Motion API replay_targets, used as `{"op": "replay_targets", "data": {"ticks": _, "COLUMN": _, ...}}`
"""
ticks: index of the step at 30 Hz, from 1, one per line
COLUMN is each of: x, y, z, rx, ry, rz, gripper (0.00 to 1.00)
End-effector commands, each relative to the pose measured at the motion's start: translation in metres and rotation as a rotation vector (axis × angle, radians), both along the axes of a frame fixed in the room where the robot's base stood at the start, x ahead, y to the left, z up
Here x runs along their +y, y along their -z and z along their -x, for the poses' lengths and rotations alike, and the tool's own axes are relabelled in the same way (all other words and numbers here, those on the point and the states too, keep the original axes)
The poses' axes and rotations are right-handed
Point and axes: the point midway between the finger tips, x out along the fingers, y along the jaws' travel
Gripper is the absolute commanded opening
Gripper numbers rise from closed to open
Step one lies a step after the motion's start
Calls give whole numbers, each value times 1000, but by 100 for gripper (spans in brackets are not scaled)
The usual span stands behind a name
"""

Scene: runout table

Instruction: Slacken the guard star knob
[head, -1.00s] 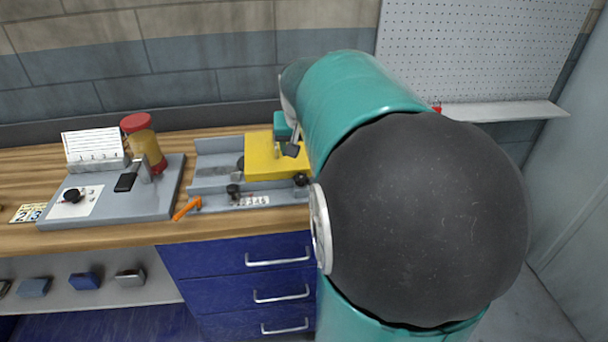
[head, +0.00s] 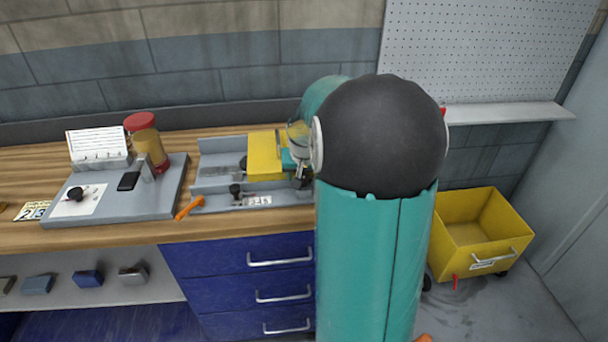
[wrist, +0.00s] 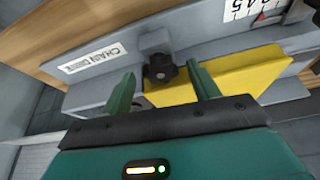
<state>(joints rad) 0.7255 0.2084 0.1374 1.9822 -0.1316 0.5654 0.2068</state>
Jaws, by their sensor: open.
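The guard star knob (wrist: 160,70) is a dark lobed knob on a grey bracket, beside the yellow guard (wrist: 225,78). In the head view the guard (head: 265,158) sits on the grey runout fixture (head: 220,145), and my gripper hides the knob there. My gripper (wrist: 160,74) is open in the wrist view, with one green finger on each side of the knob. The knob shows between the fingertips, a little beyond them; I cannot tell whether either finger touches it. In the head view my gripper (head: 301,172) is at the guard's right end.
A second black knob (head: 235,190) and an orange lever (head: 189,208) are on the fixture's front and left. A grey plate (head: 115,205) with a red-capped jar (head: 146,140) stands further left. A yellow wheeled bin (head: 480,235) is on the floor at right.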

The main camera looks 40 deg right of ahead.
Motion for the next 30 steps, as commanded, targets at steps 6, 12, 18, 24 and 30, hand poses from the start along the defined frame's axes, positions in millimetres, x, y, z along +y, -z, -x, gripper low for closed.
{"op": "replay_targets", "data": {"ticks": 6, "x": 0, "y": 1, "z": 0, "rx": 0, "ry": 0, "rz": 0, "gripper": 60}}
{"op": "replay_targets", "data": {"ticks": 12, "x": 0, "y": 1, "z": 0, "rx": 0, "ry": 0, "rz": 0, "gripper": 27}}
{"op": "replay_targets", "data": {"ticks": 18, "x": 0, "y": 1, "z": 0, "rx": 0, "ry": -2, "rz": 0, "gripper": 16}}
{"op": "replay_targets", "data": {"ticks": 24, "x": -1, "y": 0, "z": 0, "rx": 0, "ry": -41, "rz": 0, "gripper": 16}}
{"op": "replay_targets", "data": {"ticks": 30, "x": -2, "y": 0, "z": 1, "rx": 0, "ry": -144, "rz": -1, "gripper": 16}}
